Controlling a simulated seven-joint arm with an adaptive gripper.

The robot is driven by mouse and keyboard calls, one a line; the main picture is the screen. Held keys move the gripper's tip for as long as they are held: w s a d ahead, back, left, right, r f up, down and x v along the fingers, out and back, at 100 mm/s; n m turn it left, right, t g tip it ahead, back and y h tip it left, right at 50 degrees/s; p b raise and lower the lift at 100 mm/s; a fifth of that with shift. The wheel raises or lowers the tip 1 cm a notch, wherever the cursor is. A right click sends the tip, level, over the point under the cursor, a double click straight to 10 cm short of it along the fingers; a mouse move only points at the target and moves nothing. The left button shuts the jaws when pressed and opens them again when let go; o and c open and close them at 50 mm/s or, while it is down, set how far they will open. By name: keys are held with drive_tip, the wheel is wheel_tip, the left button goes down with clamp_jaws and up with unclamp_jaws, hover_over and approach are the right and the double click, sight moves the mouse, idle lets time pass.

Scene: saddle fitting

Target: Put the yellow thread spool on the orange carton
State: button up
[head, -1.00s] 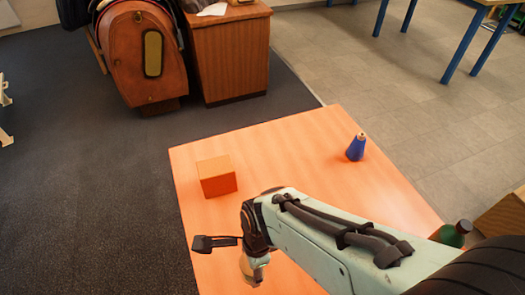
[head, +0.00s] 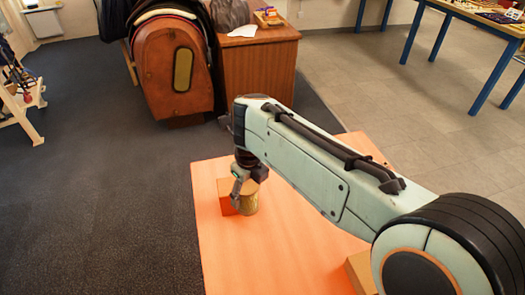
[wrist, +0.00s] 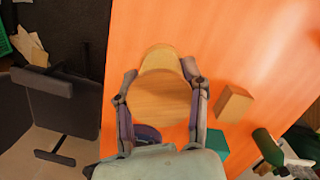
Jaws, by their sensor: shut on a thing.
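The yellow thread spool (wrist: 162,97) is between my gripper's two fingers (wrist: 159,70) in the wrist view, its round end facing the camera. In the head view, my gripper (head: 239,192) points down and the spool (head: 250,203) shows just right of the fingers. The orange carton (head: 227,199) is directly behind and left of the gripper, partly covered by it. The spool overlaps the carton's right side in the picture. I cannot tell whether they touch or how high the spool is. The carton is not clearly distinguishable in the wrist view.
The orange table (head: 225,262) is clear at the front left. A cardboard box (head: 360,273) stands at the right, partly behind my arm; it also shows in the wrist view (wrist: 233,103). A green bottle (wrist: 267,148) lies in the wrist view's lower right, with a teal item (wrist: 215,146) nearby.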

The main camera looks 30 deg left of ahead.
drive_tip(key=w+a+f, duration=0.9)
drive_tip(key=shift+a+f, duration=0.2)
drive_tip(key=shift+a, duration=0.1)
drive_tip(key=shift+w+a+f, duration=0.1)
drive_tip(key=shift+w+f, duration=0.05)
drive_tip(key=shift+f, duration=1.6)
drive_tip(key=shift+f, duration=0.15)
drive_tip(key=o, duration=1.1)
drive_tip(key=shift+o, duration=0.2)
